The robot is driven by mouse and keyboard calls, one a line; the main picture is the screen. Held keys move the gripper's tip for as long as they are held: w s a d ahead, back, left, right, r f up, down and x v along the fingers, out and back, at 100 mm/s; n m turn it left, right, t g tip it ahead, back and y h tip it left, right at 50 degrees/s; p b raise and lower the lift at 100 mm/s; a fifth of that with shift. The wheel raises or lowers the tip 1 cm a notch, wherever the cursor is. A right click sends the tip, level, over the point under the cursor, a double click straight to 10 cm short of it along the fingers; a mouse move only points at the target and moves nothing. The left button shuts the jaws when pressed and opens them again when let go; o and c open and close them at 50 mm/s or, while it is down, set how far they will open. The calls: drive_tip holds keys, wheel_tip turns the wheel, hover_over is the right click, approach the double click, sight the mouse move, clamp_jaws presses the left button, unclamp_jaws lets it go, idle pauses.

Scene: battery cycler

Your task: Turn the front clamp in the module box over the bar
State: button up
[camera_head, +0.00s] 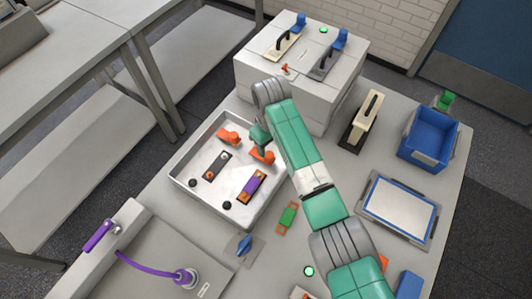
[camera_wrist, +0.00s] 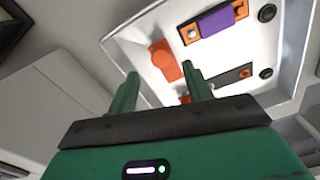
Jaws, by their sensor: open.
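The module box (camera_head: 190,205) is a pale metal tray with low walls. Inside, the nearer orange clamp (camera_head: 264,157), which I take as the front one, sits by the right wall near the bar with a purple middle (camera_head: 252,186). That clamp (camera_wrist: 163,56) and that bar (camera_wrist: 214,27) also show in the wrist view; the clamp appears turned off the bar. My gripper (camera_head: 262,143) is over the box, close to this clamp. In the wrist view its green fingers (camera_wrist: 161,72) are apart, with the clamp between or just beyond them; contact is unclear.
A second orange clamp (camera_head: 229,137) and a dark bar (camera_head: 217,166) lie in the box's far half. A white cabinet (camera_head: 300,95) stands behind. A blue bin (camera_head: 428,138) and a framed tray (camera_head: 398,208) are at right. A purple-handled panel (camera_head: 170,262) is front left.

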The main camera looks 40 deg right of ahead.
sight(270, 155)
wheel_tip(270, 155, down, 6)
drive_tip(key=shift+f+b, duration=0.25)
drive_tip(key=shift+b, duration=0.6)
clamp_jaws()
